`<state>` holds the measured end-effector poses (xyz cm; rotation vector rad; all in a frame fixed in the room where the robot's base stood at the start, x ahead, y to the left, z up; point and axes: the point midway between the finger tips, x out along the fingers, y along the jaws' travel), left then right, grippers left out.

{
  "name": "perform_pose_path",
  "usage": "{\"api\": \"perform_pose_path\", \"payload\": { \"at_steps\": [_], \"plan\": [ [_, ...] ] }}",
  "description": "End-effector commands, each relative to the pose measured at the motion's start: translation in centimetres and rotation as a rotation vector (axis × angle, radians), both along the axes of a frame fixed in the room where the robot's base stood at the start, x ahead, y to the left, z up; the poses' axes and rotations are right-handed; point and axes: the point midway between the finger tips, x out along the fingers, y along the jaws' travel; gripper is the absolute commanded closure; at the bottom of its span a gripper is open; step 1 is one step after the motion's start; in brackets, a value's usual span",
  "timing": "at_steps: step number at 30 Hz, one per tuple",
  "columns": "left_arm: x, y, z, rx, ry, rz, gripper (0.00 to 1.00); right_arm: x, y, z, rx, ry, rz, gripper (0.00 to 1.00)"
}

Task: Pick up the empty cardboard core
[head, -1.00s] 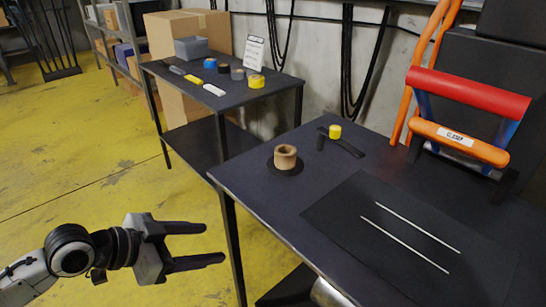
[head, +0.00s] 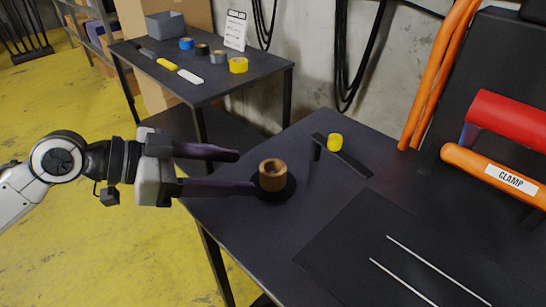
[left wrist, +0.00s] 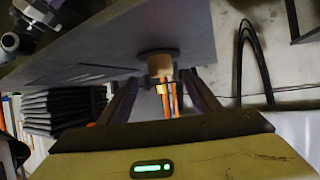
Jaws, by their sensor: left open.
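The empty cardboard core (head: 272,175) is a short brown tube with a dark hole. It stands upright on a round black disc (head: 288,190) near the left edge of the dark table. My left gripper (head: 247,171) is open and empty, its two fingers pointing right at the core from just left of it. In the left wrist view the core (left wrist: 161,66) shows beyond and between the two spread fingertips (left wrist: 160,78). I cannot tell whether the lower finger touches the disc. My right gripper is not in view.
A yellow tape roll (head: 335,142) sits by a black strip behind the core. A black mat (head: 350,235) with two pale rods lies at front right. A red roller (head: 510,118) and an orange clamp bar (head: 490,170) stand right. A side table (head: 215,85) holds tape rolls.

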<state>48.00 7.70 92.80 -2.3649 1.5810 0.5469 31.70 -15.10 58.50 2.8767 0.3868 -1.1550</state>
Motion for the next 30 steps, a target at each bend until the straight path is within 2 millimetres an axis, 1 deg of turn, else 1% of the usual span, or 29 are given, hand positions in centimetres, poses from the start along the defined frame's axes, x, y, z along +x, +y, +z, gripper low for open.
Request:
{"api": "perform_pose_path", "payload": {
  "at_steps": [1, 3, 6, 9, 11, 17, 19, 23, 29, 30],
  "plan": [
    [0.2, -0.9, -0.3, -0.003, 0.000, -0.005, 0.42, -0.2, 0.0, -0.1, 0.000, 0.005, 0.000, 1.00],
    [0.6, -1.8, -0.7, -0.003, 0.001, -0.004, 0.42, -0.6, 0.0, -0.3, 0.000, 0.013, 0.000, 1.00],
    [1.1, -2.8, -1.3, -0.001, 0.000, -0.002, 0.42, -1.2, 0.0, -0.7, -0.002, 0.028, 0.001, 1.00],
    [1.4, -3.3, -1.6, 0.000, 0.000, -0.001, 0.42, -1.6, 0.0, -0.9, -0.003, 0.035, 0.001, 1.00],
    [1.6, -3.6, -1.7, -0.001, -0.001, -0.001, 0.42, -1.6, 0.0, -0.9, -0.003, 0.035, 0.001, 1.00],
    [3.3, -6.1, -2.4, -0.002, -0.002, -0.003, 0.42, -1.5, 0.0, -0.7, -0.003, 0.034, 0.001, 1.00],
    [3.6, -6.8, -2.9, -0.001, 0.001, -0.003, 0.42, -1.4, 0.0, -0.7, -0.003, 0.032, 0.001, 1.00],
    [3.9, -7.5, -3.3, 0.000, -0.001, 0.000, 0.42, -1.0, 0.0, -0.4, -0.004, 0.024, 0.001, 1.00],
    [3.9, -7.5, -3.4, 0.000, -0.001, 0.000, 0.42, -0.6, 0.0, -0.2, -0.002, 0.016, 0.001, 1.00],
    [3.9, -7.5, -3.4, 0.000, -0.001, 0.000, 0.45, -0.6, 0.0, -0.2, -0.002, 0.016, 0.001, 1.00]
  ]
}}
